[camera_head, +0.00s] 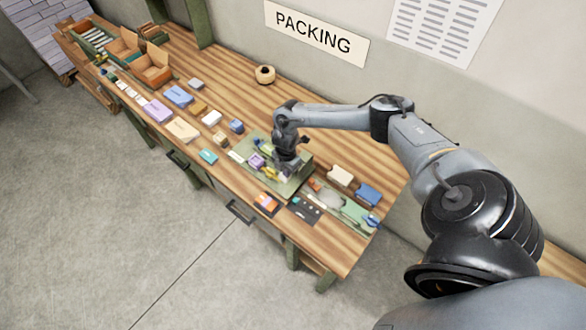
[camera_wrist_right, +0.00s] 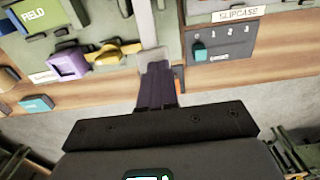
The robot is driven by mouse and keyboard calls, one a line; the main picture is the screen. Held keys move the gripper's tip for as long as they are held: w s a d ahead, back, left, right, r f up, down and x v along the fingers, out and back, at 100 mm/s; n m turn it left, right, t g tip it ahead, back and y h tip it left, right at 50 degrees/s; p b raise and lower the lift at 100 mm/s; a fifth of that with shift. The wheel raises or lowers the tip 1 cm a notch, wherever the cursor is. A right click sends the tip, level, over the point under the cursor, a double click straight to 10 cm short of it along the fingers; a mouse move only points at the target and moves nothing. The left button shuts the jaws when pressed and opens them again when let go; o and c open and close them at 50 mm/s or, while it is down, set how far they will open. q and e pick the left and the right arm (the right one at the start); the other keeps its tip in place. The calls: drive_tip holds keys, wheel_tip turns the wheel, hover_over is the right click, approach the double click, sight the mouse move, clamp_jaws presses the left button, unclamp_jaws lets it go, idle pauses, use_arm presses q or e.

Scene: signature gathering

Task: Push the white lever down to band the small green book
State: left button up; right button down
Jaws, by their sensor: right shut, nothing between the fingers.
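The small green book (camera_wrist_right: 45,14), with the word FIELD on it, lies at the upper left of the right wrist view, on a green fixture (camera_head: 291,187). A pale, whitish upright bar (camera_wrist_right: 146,28), which looks like the white lever, stands at the top middle of that view. My right gripper (camera_wrist_right: 157,68) is shut and empty, its dark fingertips at the bar's lower end. I cannot tell whether they touch it. In the head view my right gripper (camera_head: 287,170) is over the fixture and hides part of it. My left gripper is not in view.
A purple block (camera_wrist_right: 68,65) and a yellow piece (camera_wrist_right: 113,53) sit on the fixture's front side. More books and boxes line the table leftward.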

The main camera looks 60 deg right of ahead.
drive_tip(key=shift+f+b, duration=0.3)
drive_tip(key=shift+f, duration=0.2)
drive_tip(key=shift+f+b, duration=0.4)
drive_tip(key=shift+f, duration=0.2)
drive_tip(key=shift+f+b, duration=0.5)
drive_tip(key=shift+f, duration=0.15)
drive_tip(key=shift+f+b, duration=0.5)
drive_tip(key=shift+f, duration=0.2)
drive_tip(key=shift+f+b, duration=0.35)
drive_tip(key=shift+f, duration=0.1)
drive_tip(key=shift+r, duration=0.15)
idle(0.4)
wheel_tip(320, 180, up, 2)
drive_tip(key=p, duration=0.2)
drive_tip(key=shift+r+p, duration=0.25)
drive_tip(key=shift+p, duration=0.1)
wheel_tip(320, 180, up, 6)
drive_tip(key=p, duration=0.6)
drive_tip(key=shift+r, duration=0.15)
